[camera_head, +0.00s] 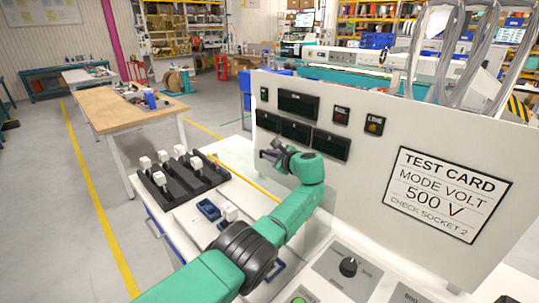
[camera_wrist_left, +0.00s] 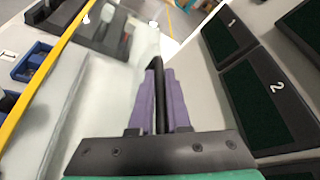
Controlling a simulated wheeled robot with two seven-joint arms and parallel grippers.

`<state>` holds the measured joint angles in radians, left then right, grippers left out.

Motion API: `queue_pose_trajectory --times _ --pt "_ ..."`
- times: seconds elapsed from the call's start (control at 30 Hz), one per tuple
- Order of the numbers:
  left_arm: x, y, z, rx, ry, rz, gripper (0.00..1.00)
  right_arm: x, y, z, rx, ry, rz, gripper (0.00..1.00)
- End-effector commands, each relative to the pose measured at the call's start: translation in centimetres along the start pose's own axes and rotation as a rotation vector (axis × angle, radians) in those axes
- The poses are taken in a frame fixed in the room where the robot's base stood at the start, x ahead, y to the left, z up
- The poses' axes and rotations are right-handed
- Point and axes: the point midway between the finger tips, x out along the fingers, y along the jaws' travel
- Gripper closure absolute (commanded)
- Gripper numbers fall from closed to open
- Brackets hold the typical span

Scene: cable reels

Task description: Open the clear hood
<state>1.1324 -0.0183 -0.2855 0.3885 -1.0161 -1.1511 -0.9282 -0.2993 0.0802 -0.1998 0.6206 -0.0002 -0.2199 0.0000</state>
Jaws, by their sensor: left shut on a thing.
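The clear hood (camera_head: 250,183) shows in the head view as a see-through sheet with a yellow edge, beside the white test panel. In the left wrist view the hood (camera_wrist_left: 100,95) is a pale see-through sheet on the left, with a yellow strip along its edge. My left gripper (camera_head: 270,154) is at the hood's far part, in front of the panel. In the left wrist view its purple fingers (camera_wrist_left: 160,82) are shut on a black bar-like handle (camera_wrist_left: 157,66), one finger on each side. My arm hides part of the hood. My right gripper is not in view.
The white panel (camera_head: 370,125) with dark displays and a test card (camera_head: 446,193) stands close on the right. Black holders with white plugs (camera_head: 182,175) and blue sockets (camera_head: 209,209) lie left of my arm. A wooden table (camera_head: 118,106) stands farther left, with open floor between.

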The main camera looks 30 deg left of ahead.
Motion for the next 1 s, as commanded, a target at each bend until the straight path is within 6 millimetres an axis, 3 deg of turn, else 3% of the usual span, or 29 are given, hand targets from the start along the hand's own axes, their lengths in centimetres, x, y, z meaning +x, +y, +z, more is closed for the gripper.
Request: queue_pose_trajectory --times 0.53,0.57,0.6,1.0 --pt "0.11 0.24 -0.27 0.029 0.001 0.013 1.0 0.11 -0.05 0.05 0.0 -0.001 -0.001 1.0" --pt "0.11 0.24 -0.27 0.029 0.001 0.013 0.78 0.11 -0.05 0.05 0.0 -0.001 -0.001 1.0" --pt "0.11 0.25 -0.27 0.029 0.001 0.013 0.73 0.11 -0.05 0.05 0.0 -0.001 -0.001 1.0" --pt "-0.5 0.18 -0.35 0.028 0.0 0.012 0.73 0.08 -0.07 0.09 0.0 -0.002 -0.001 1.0"
